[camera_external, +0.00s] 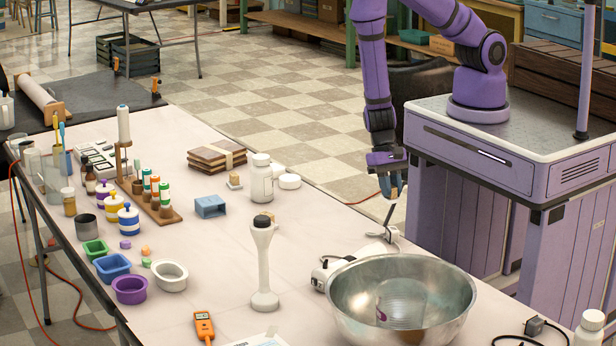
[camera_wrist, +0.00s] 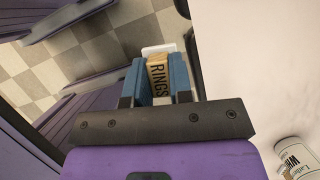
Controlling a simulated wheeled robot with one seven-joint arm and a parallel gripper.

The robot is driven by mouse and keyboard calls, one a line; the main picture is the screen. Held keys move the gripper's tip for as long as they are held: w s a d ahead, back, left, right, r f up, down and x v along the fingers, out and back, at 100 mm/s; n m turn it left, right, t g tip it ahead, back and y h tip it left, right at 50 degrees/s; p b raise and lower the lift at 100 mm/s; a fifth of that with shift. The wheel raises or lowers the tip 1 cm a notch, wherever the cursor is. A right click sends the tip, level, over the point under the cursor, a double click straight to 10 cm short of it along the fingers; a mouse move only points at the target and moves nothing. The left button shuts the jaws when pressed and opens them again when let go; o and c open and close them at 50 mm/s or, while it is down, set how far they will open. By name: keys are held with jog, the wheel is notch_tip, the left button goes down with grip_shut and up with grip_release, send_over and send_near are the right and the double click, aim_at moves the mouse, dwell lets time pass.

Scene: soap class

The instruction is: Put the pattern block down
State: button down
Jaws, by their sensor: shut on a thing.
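My gripper (camera_external: 390,188) hangs down over the table's edge on the side near my base, at right of centre in the external view. The block is held between the fingertips. In the external view the block is small and mostly hidden by the fingers. A white piece (camera_wrist: 158,48) shows just beyond the block in the wrist view; I cannot tell what it is.
The cream table (camera_external: 225,270) has free room in its middle.

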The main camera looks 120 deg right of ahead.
jog(key=shift+s, duration=0.35)
jog(key=shift+r, duration=0.6)
notch_tip(320, 180, up, 4)
jog(key=w+a+f+n, duration=0.1)
jog(key=w+a, duration=0.1)
jog(key=a, duration=1)
jog(key=w+a+f+n, duration=0.1)
jog(key=w+a+f, duration=0.15)
jog(key=a, duration=0.85)
jog(key=s+a+r, duration=0.2)
jog(key=a, duration=0.8)
jog(key=s+a+r, duration=0.2)
jog(key=a, duration=0.9)
send_near(501, 322)
jog(key=shift+w+a+f+g, duration=0.1)
jog(key=shift+a+f+g, duration=0.2)
jog(key=shift+a+f, duration=0.55)
jog(key=shift+w+a+f, duration=0.1)
jog(key=shift+w, duration=0.1)
jog(key=shift+f, duration=1.6)
